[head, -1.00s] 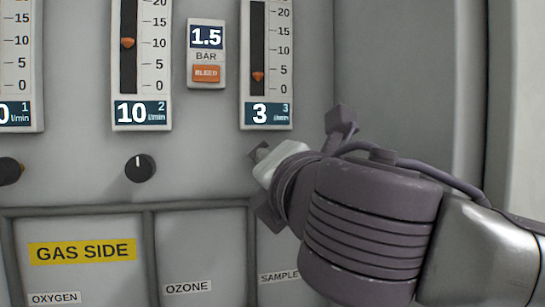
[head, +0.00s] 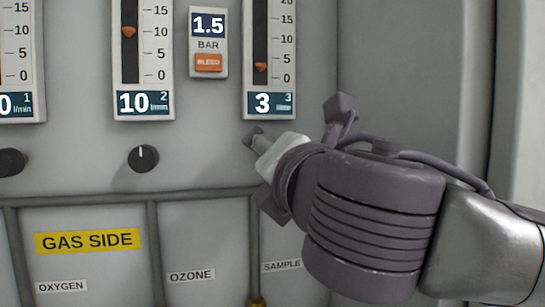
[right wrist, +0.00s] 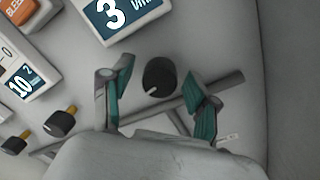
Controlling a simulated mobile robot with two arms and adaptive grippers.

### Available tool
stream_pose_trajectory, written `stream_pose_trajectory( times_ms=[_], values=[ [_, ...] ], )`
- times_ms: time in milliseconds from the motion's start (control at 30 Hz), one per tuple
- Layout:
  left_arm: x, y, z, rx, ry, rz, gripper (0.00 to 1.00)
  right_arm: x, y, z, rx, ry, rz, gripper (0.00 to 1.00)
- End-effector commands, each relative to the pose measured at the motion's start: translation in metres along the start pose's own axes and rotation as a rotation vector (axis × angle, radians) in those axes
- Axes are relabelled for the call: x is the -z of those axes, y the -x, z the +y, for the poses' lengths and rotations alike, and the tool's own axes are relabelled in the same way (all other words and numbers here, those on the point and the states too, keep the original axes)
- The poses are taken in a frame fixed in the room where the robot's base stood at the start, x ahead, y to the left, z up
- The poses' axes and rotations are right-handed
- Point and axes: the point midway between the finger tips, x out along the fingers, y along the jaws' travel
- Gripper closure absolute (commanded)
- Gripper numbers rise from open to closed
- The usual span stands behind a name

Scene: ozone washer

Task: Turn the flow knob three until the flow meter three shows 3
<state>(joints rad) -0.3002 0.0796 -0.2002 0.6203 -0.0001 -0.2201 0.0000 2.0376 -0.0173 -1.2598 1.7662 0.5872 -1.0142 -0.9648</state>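Flow meter three (head: 285,55) is on the panel in the head view. Its display (head: 262,104) reads 3, and its orange float sits between 0 and 5. Flow knob three (right wrist: 160,77) is a round black knob with a white pointer line, seen below that display in the right wrist view. My right gripper (right wrist: 158,79) is open, with one green-padded finger on each side of the knob and visible gaps between. In the head view my right gripper (head: 290,155) hides the knob. My left gripper is not in view.
Flow meter two (head: 157,50) reads 10, with its black knob (head: 143,158) below. A 1.5 bar display (head: 208,26) with an orange BLEED button (head: 208,62) sits between the meters. Black knobs also show at the left in the right wrist view (right wrist: 60,123). A raised frame (head: 200,195) runs below.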

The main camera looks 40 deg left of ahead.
Motion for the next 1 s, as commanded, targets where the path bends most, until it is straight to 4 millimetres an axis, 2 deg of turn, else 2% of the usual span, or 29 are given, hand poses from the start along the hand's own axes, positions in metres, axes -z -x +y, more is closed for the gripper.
stream_pose_trajectory(
  times_ms=[267,367,700,833,1000],
  values=[
    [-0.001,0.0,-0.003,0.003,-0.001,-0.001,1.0,-0.001,0.006,0.001,-0.002,0.0,-0.001,0.4],
    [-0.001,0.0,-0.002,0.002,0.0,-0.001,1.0,-0.001,0.02,0.001,-0.002,0.001,-0.001,0.4],
    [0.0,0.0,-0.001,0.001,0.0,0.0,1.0,-0.001,0.091,0.0,-0.003,0.002,-0.001,0.4],
    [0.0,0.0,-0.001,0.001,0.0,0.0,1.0,0.0,0.109,0.0,-0.002,0.0,0.0,0.4],
    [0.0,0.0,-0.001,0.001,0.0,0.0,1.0,0.0,0.119,0.0,0.0,0.0,0.0,0.4]
  ],
)
